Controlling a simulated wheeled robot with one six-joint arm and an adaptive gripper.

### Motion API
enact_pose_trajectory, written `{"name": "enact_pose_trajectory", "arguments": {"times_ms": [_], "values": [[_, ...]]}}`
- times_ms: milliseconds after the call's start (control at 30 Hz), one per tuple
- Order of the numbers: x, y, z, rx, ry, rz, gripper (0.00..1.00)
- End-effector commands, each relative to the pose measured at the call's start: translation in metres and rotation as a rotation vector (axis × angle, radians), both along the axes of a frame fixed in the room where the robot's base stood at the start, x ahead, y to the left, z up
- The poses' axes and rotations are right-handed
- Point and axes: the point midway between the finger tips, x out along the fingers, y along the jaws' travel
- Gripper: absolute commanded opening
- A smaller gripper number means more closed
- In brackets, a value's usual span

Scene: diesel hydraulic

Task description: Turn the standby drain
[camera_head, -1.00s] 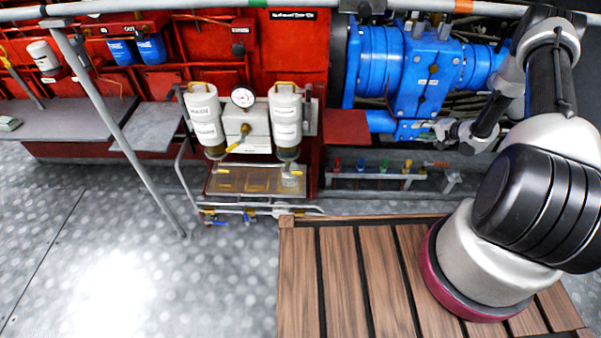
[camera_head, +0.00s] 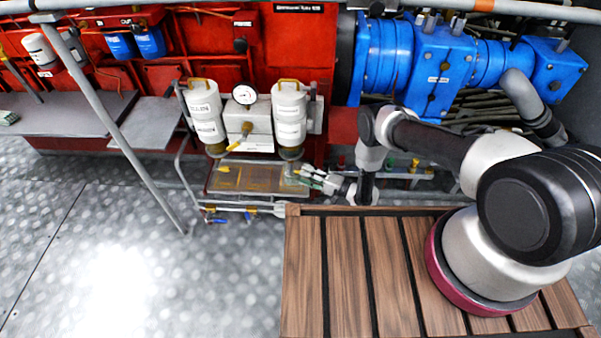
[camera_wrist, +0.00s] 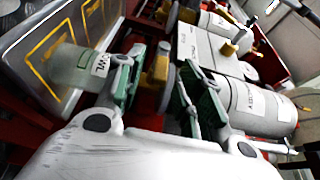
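Two white filter canisters stand side by side in the head view, the left one (camera_head: 204,112) and the right one (camera_head: 289,113). Their labels are too small to read surely, so I cannot tell which is standby. A clear grey cup (camera_head: 291,170) sits below the right canister; it also shows in the wrist view (camera_wrist: 80,68). My gripper (camera_head: 312,177) is just right of this cup, low over the tray edge. In the wrist view my gripper (camera_wrist: 155,72) has its fingers apart, with a brass fitting and grey disc (camera_wrist: 160,70) showing between them. I cannot tell whether they touch.
A drip tray (camera_head: 240,178) lies below the canisters, with pipes and small valves along its front. A gauge (camera_head: 245,95) and yellow lever (camera_head: 239,137) sit between the canisters. The slatted wooden platform (camera_head: 345,270) is at front right. A slanted grey rail (camera_head: 115,130) stands left.

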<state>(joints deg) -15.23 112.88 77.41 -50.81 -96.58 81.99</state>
Motion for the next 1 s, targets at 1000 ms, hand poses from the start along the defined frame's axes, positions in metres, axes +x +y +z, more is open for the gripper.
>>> {"name": "enact_pose_trajectory", "arguments": {"times_ms": [1000], "values": [[0.014,0.030,0.001,-0.009,0.001,-0.001,0.00]]}}
